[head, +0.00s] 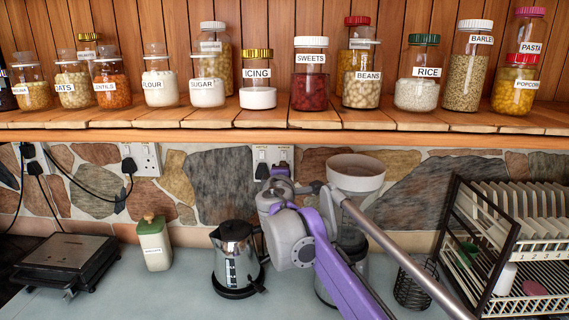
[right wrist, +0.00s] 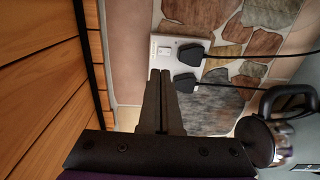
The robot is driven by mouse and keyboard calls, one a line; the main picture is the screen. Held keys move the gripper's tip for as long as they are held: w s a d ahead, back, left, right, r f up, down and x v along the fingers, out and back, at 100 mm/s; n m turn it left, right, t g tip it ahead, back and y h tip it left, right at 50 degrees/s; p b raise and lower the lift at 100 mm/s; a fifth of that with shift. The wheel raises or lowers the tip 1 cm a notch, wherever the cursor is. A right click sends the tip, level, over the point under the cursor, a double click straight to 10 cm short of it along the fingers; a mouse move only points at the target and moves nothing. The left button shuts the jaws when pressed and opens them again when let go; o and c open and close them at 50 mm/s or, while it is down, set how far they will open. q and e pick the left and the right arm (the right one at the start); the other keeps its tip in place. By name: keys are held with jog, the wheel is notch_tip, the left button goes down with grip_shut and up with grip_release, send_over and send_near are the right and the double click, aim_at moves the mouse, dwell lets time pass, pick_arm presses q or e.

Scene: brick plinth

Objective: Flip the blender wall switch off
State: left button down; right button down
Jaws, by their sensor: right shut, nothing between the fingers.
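A white double wall socket (head: 273,156) with switches is on the stone wall under the shelf. In the right wrist view the socket plate (right wrist: 163,47) carries two black plugs (right wrist: 190,54), and a small switch shows beside the upper plug. My right gripper (head: 281,172) is just in front of the socket's lower part. In the wrist view its shut, empty fingers (right wrist: 161,73) overlap the plate's edge; I cannot tell whether they touch it. The switch positions are unclear. An appliance with a grey bowl (head: 356,173), possibly the blender, stands partly behind my right arm. My left gripper is out of view.
A steel kettle (head: 236,258) stands below the socket. Another socket (head: 141,158) with a plug is further left. A shelf (head: 200,117) with several jars runs above. A dish rack (head: 515,240) is at right, and a black grill (head: 68,262) at left.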

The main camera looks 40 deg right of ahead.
jog(key=shift+v, duration=1.45)
jog(key=shift+r, duration=0.1)
